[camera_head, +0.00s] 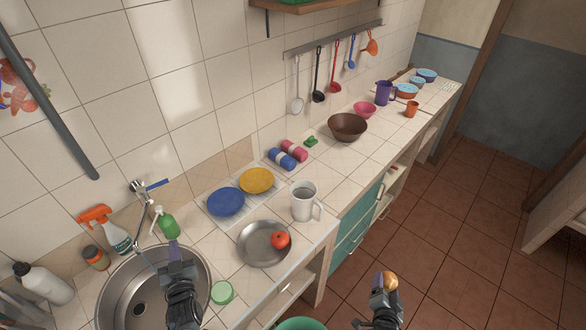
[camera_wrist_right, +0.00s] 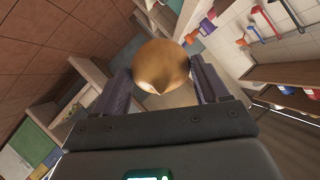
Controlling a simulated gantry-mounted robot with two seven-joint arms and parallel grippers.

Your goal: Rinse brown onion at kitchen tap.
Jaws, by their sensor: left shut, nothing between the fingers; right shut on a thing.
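The brown onion (camera_head: 390,280) is held between the fingers of my right gripper (camera_head: 384,291), out in front of the counter above the floor. In the right wrist view the round, golden-brown onion (camera_wrist_right: 161,66) sits between the two dark fingers. The kitchen tap (camera_head: 146,212), metal with a blue lever (camera_head: 157,183), is on the wall above the round steel sink (camera_head: 205,268). My left gripper (camera_head: 174,252) is shut and empty over the sink's right part, near the tap spout. Whether it touches the tap, and whether water runs, I cannot tell.
A green bottle (camera_head: 168,226) stands behind my left gripper. A spray bottle (camera_head: 108,230) and jar (camera_head: 96,257) stand left of the tap. A steel pan (camera_head: 252,254) with a tomato (camera_head: 281,240), a white pitcher (camera_head: 304,201) and a green-lidded item (camera_head: 222,293) lie right of the sink.

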